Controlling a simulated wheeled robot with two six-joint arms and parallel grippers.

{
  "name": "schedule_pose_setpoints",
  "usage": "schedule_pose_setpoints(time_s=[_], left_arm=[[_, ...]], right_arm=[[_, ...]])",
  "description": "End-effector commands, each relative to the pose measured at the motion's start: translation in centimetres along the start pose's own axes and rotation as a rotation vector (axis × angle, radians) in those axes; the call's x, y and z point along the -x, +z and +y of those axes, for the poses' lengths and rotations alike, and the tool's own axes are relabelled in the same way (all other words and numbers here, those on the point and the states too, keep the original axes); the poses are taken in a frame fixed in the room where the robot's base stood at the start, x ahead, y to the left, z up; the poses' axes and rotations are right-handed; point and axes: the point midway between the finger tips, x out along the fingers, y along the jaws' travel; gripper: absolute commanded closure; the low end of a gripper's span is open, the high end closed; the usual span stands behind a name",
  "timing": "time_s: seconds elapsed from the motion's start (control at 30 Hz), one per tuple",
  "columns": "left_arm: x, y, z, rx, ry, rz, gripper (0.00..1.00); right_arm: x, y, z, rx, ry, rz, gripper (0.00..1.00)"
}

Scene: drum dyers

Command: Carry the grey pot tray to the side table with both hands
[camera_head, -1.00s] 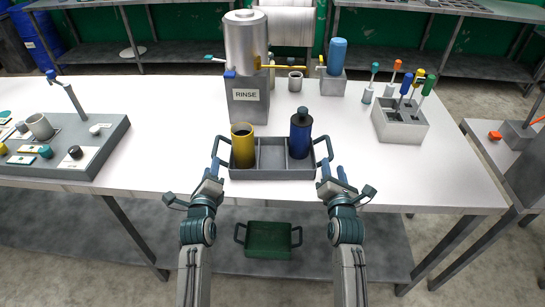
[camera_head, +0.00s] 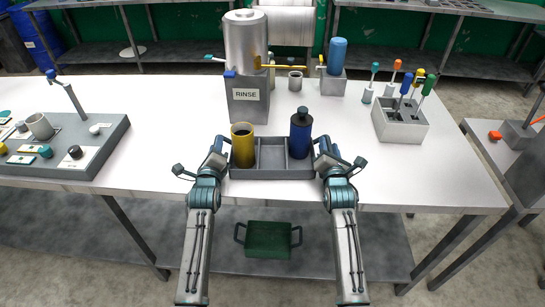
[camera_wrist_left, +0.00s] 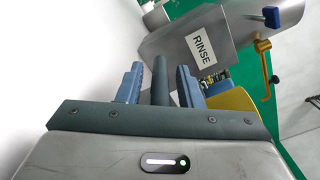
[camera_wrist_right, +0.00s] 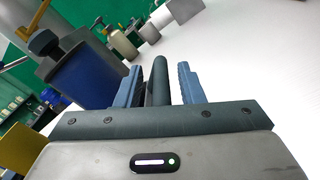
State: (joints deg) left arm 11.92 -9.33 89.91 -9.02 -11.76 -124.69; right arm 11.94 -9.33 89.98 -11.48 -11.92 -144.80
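The grey pot tray (camera_head: 272,173) sits on the white table near its front edge. It holds a yellow pot (camera_head: 243,152) on the left, an empty middle compartment, and a blue bottle (camera_head: 300,140) on the right. My left gripper (camera_head: 218,146) is at the tray's left handle. In the left wrist view the handle (camera_wrist_left: 159,80) stands between the two blue fingers, with gaps either side. My right gripper (camera_head: 324,147) is at the right handle. In the right wrist view that handle (camera_wrist_right: 160,80) also stands between open fingers. A grey side table (camera_head: 484,140) stands at the right.
A RINSE stand (camera_head: 247,108) with a metal tank is behind the tray. A tool holder (camera_head: 400,128) stands at the right and a grey board (camera_head: 95,150) with small parts at the left. A green tray (camera_head: 268,240) lies on the lower shelf.

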Motion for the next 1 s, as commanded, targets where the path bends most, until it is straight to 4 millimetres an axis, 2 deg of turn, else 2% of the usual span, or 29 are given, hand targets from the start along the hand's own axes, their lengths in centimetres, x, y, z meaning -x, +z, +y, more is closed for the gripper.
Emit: schedule_pose_setpoints(time_s=[0.03, 0.13, 0.17, 0.63, 1.0], left_arm=[[0.0, 0.0, 0.0, 0.0, 0.0, 0.0, 0.78], [0.0, 0.0, 0.0, 0.0, 0.0, 0.0, 0.98], [0.0, 0.0, 0.0, 0.0, 0.0, 0.0, 1.0], [0.0, 0.3, -0.5, 0.001, -0.002, -0.002, 1.0], [0.0, 2.0, -2.9, 0.001, -0.003, -0.002, 1.0]], right_arm=[[0.0, 0.0, 0.0, 0.0, 0.0, 0.0, 0.76], [0.0, 0.0, 0.0, 0.0, 0.0, 0.0, 0.96], [0.0, 0.0, 0.0, 0.0, 0.0, 0.0, 1.0], [0.0, 0.4, 0.2, 0.001, 0.001, -0.002, 1.0], [0.0, 2.8, 1.8, 0.002, 0.002, -0.003, 1.0]])
